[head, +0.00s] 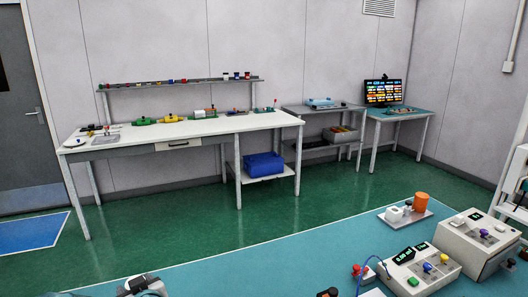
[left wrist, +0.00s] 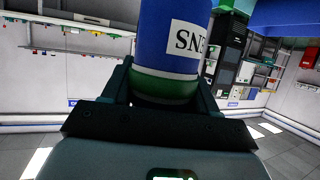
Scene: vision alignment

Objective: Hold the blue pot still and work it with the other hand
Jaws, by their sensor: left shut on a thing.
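In the left wrist view a blue cylindrical pot (left wrist: 158,35) fills the top middle. It has a white label starting with "SN" and a green band around its lower end. My left gripper (left wrist: 163,88) is shut on it, with one dark finger at each side of the green band. The pot's upper end is cut off by the frame edge. I do not see the pot in the head view. My right gripper cannot be made out in either view.
In the head view a teal table (head: 280,262) lies in front, its middle mostly bare. At its right stand a beige box with knobs (head: 480,240), a control box with a display (head: 420,270), and a tray (head: 405,219) with an orange cup (head: 421,202). A white bench (head: 190,128) stands behind.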

